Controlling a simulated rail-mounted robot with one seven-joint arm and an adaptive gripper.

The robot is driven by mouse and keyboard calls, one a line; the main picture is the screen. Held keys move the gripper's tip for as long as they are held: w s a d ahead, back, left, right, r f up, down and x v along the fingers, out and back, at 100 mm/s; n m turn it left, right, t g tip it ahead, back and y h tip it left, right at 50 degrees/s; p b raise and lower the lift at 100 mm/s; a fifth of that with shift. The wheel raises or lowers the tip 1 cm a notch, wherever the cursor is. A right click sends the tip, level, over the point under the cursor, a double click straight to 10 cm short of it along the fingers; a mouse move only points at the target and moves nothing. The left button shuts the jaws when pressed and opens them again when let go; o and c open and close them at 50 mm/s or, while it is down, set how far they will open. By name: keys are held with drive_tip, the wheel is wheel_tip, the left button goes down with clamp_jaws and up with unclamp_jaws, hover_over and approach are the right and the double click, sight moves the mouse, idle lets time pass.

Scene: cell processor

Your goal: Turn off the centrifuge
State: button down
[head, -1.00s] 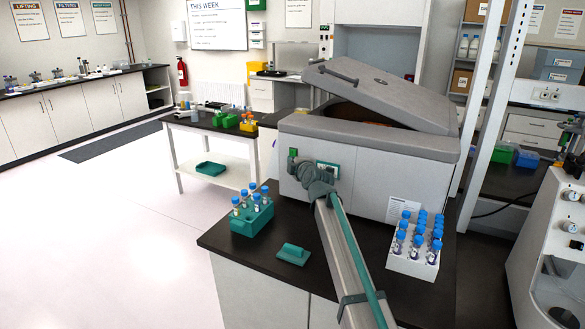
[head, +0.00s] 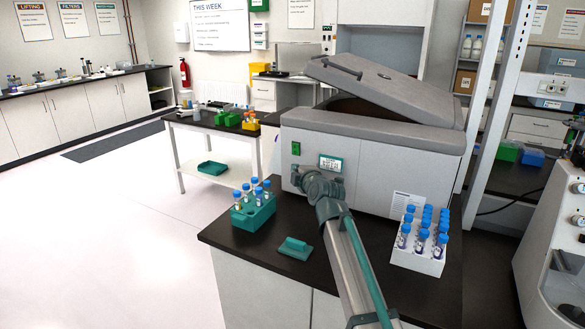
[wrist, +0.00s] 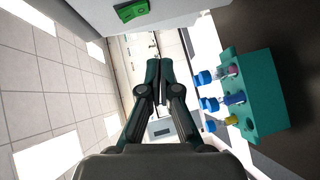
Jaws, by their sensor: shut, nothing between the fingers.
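The centrifuge (head: 370,160) is a large grey box on the black-topped bench, with its hinged lid (head: 385,85) tilted partly open and a dark interior. A small green switch (head: 296,149) is on the left of its front face, with a teal-edged display panel (head: 330,163) to its right. The switch also shows at the top of the wrist view (wrist: 131,10). My gripper (wrist: 158,62) is shut and empty, its fingertips together. In the head view it is in front of the centrifuge's front face, below the switch and apart from it; my wrist partly hides the fingers.
A teal rack (head: 253,212) of blue-capped tubes stands left of my arm and also fills the right of the wrist view (wrist: 255,95). A white rack (head: 418,262) of blue-capped tubes stands right of my arm.

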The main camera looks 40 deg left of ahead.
drive_tip(key=shift+f+v, duration=0.2)
drive_tip(key=shift+v, duration=1.1)
drive_tip(key=shift+s, duration=0.1)
